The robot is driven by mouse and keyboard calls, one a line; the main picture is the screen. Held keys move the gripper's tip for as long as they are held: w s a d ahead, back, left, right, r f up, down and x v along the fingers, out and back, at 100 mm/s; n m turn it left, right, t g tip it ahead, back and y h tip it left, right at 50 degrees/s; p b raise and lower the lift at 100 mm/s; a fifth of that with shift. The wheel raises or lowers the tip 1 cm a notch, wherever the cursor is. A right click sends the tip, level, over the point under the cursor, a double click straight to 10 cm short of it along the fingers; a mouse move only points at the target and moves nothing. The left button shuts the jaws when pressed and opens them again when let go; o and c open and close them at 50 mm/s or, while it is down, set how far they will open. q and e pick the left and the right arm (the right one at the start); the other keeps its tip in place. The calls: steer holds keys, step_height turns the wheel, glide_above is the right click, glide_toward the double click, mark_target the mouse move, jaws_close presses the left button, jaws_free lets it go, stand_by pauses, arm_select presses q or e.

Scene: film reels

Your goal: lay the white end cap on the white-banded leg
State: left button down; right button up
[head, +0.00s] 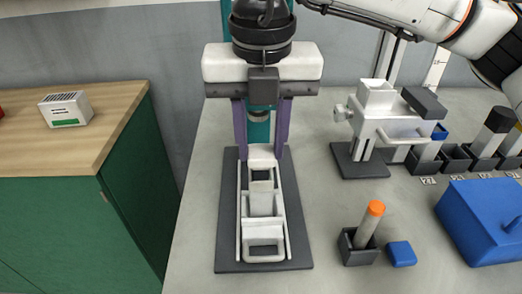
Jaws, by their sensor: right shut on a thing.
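My right gripper (261,152) hangs over the far end of a dark plate (228,240), its purple fingers pointing down. It is shut on a small white block (262,151) between its fingertips, which may be the white end cap. A white frame (287,235) with two long rails lies on the plate. It holds a grey-white block (261,205) in its middle and a white piece (263,236) at its near end. I cannot tell which part is the white-banded leg, nor whether the held block touches the frame. My left gripper is not in view.
An orange-capped cylinder (367,223) leans in a dark holder (359,257) beside a blue block (401,254). A white device (376,112) stands behind, with several dark bins (455,158) to its right. A blue box (485,222) is at the right edge. A wooden-topped cabinet (75,150) stands left.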

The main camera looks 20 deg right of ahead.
mark_target(262, 159)
steer(key=shift+f, duration=1.05)
steer(key=shift+f, duration=0.1)
steer(key=shift+f+b, duration=0.2)
steer(key=shift+b, duration=0.15)
steer(key=o, duration=1)
steer(key=shift+r, duration=0.1)
steer(key=r, duration=0.4)
steer(key=s+r, duration=0.1)
steer(key=r, duration=0.7)
steer(key=shift+s+a+r+p, duration=0.2)
steer(key=shift+p, duration=0.15)
steer(key=shift+s+f, duration=0.1)
